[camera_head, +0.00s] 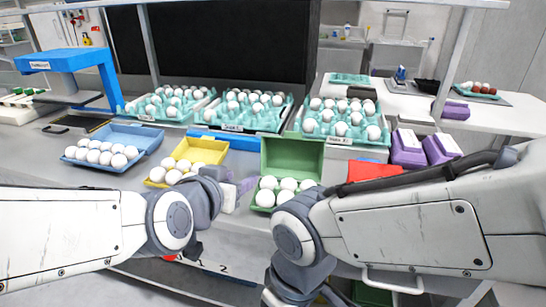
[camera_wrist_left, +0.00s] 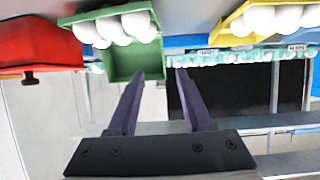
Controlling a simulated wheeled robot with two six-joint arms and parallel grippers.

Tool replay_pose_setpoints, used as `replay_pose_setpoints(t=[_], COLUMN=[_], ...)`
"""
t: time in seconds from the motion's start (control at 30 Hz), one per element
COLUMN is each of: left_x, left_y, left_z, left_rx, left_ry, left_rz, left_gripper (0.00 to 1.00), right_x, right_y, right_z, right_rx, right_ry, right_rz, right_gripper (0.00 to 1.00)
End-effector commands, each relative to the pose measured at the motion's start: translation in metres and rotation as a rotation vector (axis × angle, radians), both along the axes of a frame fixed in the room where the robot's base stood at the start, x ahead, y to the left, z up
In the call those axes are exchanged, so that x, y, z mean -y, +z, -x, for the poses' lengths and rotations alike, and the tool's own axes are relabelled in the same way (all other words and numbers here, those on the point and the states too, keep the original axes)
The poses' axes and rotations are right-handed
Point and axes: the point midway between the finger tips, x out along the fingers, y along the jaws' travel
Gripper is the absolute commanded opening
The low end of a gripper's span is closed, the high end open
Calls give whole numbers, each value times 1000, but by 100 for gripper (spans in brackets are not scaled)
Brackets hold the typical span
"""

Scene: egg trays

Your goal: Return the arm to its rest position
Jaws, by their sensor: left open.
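My left arm (camera_head: 60,230) reaches in from the left in the head view. My left gripper (camera_head: 240,190) is near the yellow and green cartons, partly hidden by its wrist. In the left wrist view its two purple fingers (camera_wrist_left: 161,75) are apart with nothing between them. That view appears upside down. The green egg carton (camera_head: 292,157) stands open with several white eggs; it also shows in the wrist view (camera_wrist_left: 122,65). My right arm (camera_head: 400,225) crosses from the right and bends down at the wrist; its gripper is not in view.
A yellow carton (camera_head: 203,150) and a blue carton (camera_head: 130,135) hold white eggs. Teal egg trays (camera_head: 205,98) stand in a row behind. A red carton (camera_head: 372,171) and purple cartons (camera_head: 408,150) are at the right. A blue stand (camera_head: 65,60) is at the far left.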

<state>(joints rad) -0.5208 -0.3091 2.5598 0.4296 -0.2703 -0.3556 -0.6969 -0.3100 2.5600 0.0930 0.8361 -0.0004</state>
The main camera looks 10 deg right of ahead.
Motion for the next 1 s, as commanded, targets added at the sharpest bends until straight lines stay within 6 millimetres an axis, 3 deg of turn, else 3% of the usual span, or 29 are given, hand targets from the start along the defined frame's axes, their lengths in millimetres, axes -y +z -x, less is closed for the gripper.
replay_pose_setpoints(t=[0.13,0.27,0.4,0.6,0.63,0.7,1.0], left_x=[19,25,10,-28,-33,-33,-33], left_y=[-39,-83,-112,-129,-130,-104,-29], left_z=[36,92,143,200,208,208,207], left_rx=[-200,-465,-695,-947,-978,-979,-977], left_ry=[-111,-220,-268,-270,-267,-264,-264], left_rz=[-49,-147,-274,-464,-494,-492,-489], left_gripper=[50,50,50,50,50,50,50], right_x=[0,0,0,0,0,0,0], right_y=[0,0,0,0,0,26,102], right_z=[0,0,0,0,0,0,0], right_rx=[0,0,0,0,0,-1,0], right_ry=[0,0,0,0,0,0,0], right_rz=[0,0,0,0,0,1,0], right_gripper=[84,84,84,84,84,84,84])
